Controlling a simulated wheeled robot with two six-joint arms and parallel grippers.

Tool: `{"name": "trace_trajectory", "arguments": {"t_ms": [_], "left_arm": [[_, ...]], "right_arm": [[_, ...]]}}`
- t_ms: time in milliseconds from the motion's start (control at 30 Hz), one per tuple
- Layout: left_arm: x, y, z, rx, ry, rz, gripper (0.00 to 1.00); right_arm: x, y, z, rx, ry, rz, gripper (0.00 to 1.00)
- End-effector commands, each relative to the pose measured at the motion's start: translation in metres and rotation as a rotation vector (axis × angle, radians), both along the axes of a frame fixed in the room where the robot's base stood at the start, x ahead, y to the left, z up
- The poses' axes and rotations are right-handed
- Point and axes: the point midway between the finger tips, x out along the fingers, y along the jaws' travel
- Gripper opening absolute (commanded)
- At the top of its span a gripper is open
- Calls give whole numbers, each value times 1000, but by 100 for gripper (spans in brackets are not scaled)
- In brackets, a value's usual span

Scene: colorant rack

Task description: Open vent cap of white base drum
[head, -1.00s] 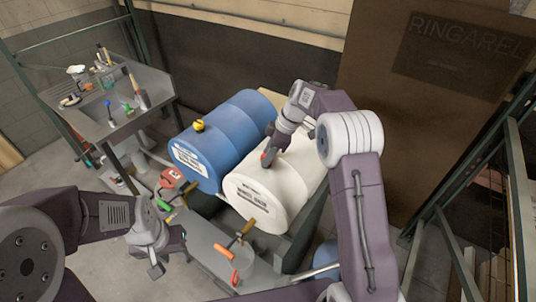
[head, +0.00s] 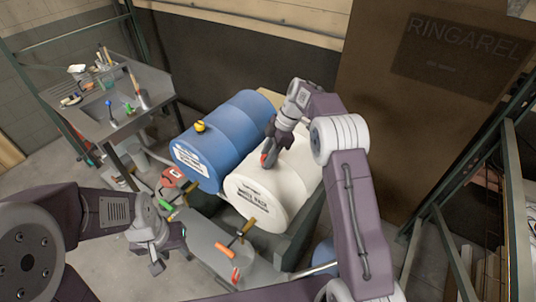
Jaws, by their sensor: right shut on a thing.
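The white drum (head: 290,180) lies on its side on the rack in the head view, label facing the front. My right gripper (head: 268,158) is on top of the drum and shut on a small red part there, which I take to be the vent cap (head: 264,157). The fingers hide most of it, so I cannot tell whether it is open. My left gripper (head: 171,262) hangs low at the left, away from the drum, and looks open and empty.
A blue drum (head: 225,135) with a yellow cap (head: 199,126) lies left of the white drum. A metal bench (head: 110,115) with tools stands at the back left. A shelf frame (head: 515,190) is at the right.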

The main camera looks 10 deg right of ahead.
Motion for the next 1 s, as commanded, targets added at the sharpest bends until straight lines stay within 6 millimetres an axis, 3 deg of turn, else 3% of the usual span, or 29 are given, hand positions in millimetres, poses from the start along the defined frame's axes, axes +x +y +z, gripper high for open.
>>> {"name": "trace_trajectory", "arguments": {"t_ms": [133,167,200,233,567,767,1000], "left_arm": [[0,0,0,0,0,0,36],[0,0,0,0,0,0,36],[0,0,0,0,0,0,36],[0,0,0,0,0,0,36],[0,0,-2,0,0,0,36],[0,0,-11,0,0,0,36],[0,0,-5,0,0,0,36]], "right_arm": [[0,0,0,-1,-2,0,0],[0,0,0,-1,-2,0,45],[0,0,0,0,-2,0,57],[0,0,0,0,-1,1,59],[1,-2,3,0,-2,-2,59],[2,-17,39,0,-6,-3,59],[1,-33,79,0,-2,-2,59]]}}
